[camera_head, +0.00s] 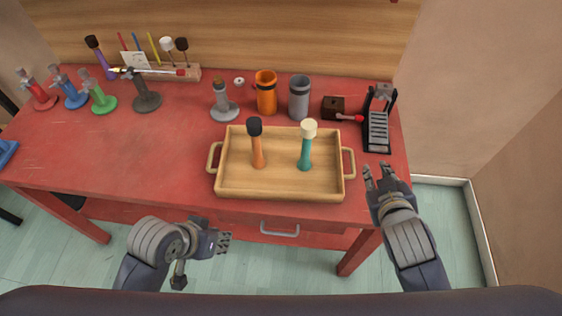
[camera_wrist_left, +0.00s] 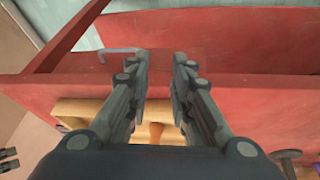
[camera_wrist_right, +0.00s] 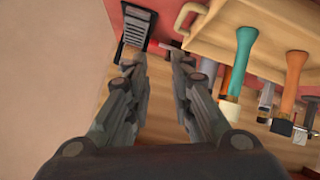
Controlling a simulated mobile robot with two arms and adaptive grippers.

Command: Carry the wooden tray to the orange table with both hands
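The wooden tray (camera_head: 230,185) lies flat on the red table, near its front edge, with a handle at its left (camera_head: 213,157) and right (camera_head: 349,163) ends. An orange stick with a black head (camera_head: 257,148) and a teal stick with a cream head (camera_head: 306,150) stand upright in it. My left gripper (camera_head: 226,241) is open and empty in front of the table, below the tray's left part. My right gripper (camera_head: 377,174) is open and empty, right of the right handle and apart from it. Part of the tray shows in both wrist views (camera_wrist_left: 90,107) (camera_wrist_right: 240,38). No orange table is in view.
The red table (camera_head: 130,165) has a drawer handle (camera_head: 279,231) at its front. Behind the tray stand an orange cup (camera_head: 266,97), a grey cup (camera_head: 299,102), and a black-and-grey device (camera_head: 377,130). Several coloured stands are at the back left. The table left of the tray is clear.

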